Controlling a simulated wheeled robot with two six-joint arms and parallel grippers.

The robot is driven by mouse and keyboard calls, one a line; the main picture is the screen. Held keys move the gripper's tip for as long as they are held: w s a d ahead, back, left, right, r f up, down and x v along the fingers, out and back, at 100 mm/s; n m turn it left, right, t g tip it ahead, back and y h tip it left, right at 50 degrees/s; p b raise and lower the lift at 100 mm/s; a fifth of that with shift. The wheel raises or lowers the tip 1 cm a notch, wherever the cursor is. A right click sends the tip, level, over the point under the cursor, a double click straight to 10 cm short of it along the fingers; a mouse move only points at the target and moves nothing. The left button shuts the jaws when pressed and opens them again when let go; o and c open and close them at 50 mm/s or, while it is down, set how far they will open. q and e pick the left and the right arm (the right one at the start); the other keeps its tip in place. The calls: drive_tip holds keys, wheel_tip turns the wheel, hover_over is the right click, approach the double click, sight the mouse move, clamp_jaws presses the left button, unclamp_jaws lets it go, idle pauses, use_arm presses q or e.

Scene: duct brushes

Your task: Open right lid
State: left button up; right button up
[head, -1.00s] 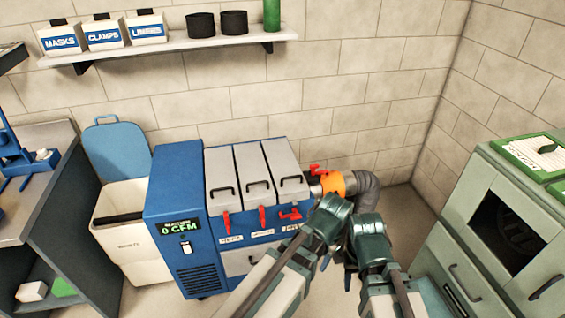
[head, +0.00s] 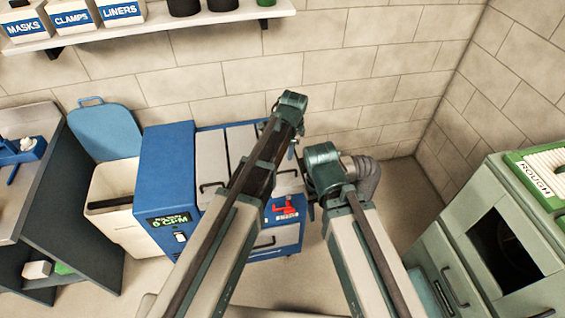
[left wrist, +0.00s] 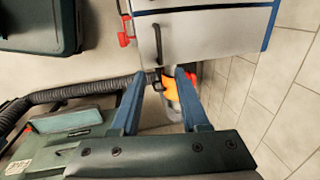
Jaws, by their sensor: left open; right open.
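The blue cabinet (head: 165,190) has pale lids side by side on top. The right lid (head: 288,184) looks shut and is partly hidden by my left arm. Its black handle shows in the left wrist view (left wrist: 157,40), where the lid (left wrist: 210,35) fills the top. A red latch (head: 285,208) sits on the cabinet front below the lid. My left gripper (left wrist: 158,76) is open and empty, its fingertips just beside the handle's near end. In the head view its fingers are hidden behind the wrist.
A grey duct hose (head: 368,178) and an orange collar (left wrist: 171,88) lie to the right of the lid. A green-grey cabinet (head: 480,240) stands at right, a white bin (head: 112,205) at left. A shelf (head: 180,18) with boxes hangs on the wall above.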

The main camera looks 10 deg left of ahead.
sight(286, 171)
use_arm(q)
drive_tip(key=f+b, duration=0.4)
drive_tip(key=w+f+b, duration=0.1)
drive_tip(key=f+b, duration=0.4)
drive_tip(key=w+f+b, duration=0.1)
drive_tip(key=f+b, duration=0.3)
drive_tip(key=shift+w+a+f+b, duration=0.25)
drive_tip(key=shift+a+f+b, duration=0.05)
drive_tip(key=shift+a+f, duration=0.05)
drive_tip(key=shift+c, duration=0.2)
clamp_jaws()
drive_tip(key=shift+r, duration=0.1)
idle(0.9)
